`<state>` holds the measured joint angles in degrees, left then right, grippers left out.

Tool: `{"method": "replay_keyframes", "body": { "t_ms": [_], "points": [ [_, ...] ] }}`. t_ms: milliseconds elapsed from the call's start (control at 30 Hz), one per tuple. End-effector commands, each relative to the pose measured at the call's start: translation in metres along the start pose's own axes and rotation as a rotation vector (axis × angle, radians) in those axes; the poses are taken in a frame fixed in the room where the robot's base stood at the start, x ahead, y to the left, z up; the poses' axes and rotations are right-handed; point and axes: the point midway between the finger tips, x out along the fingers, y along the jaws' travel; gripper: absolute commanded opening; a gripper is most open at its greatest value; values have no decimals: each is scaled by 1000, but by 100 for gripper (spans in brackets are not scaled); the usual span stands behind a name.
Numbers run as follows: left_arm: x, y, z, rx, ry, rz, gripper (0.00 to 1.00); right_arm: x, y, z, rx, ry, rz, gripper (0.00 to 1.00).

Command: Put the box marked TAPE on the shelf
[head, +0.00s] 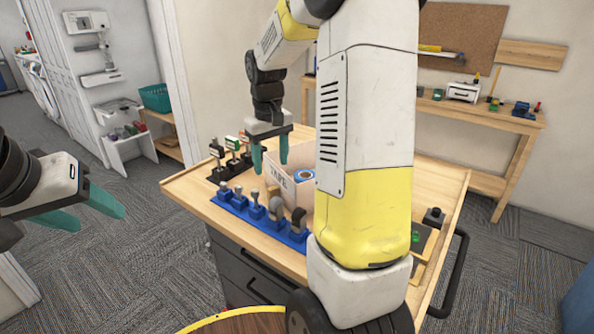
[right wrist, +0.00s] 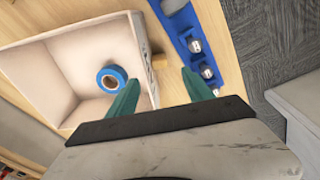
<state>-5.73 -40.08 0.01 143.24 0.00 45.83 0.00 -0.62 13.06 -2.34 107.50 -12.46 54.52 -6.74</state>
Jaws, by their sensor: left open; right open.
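The open-topped, pale box marked TAPE (head: 285,190) stands on the wooden worktop, with a blue tape roll (head: 304,174) inside. In the right wrist view the open box (right wrist: 62,62) shows from above, with the blue roll (right wrist: 111,78) near its right wall. My right gripper (head: 270,160) is open, pointing down at the marked wall. In the right wrist view its teal fingers (right wrist: 160,94) lie either side of that wall's edge; contact cannot be told. My left gripper (head: 95,212) is open and empty, left of the worktop. My right arm hides part of the box and worktop.
A blue rack (head: 240,208) of several tools stands along the worktop's front edge, close to the box. Dark-based stamps (head: 231,152) stand behind it. White wall shelves (head: 100,78) and a wooden rack with a teal basket (head: 155,97) are back left. A wooden bench (head: 480,112) is back right.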

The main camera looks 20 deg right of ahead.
Motion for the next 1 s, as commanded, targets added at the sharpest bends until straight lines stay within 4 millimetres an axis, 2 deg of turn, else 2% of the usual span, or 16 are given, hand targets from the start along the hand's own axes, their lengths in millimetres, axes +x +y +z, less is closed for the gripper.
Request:
{"method": "replay_keyframes", "body": {
  "t_ms": [33, 100, 467, 800, 1000],
  "points": [
    [0, 0, 0, 0, 0, 0, 56, 12, 1, -2, 7, -32, -8, 60],
    [0, 0, 0, 0, 0, 0, 56, 22, 0, -2, 36, -60, -27, 60],
    [0, 0, 0, 0, 0, 0, 56, 58, -1, 1, 63, -88, -45, 60],
    [0, 0, 0, 0, 0, 0, 56, 103, 0, 4, 62, -87, -45, 60],
    [0, 0, 0, 0, 0, 0, 56, 110, 0, 4, 62, -84, -44, 60]
  ]
}}
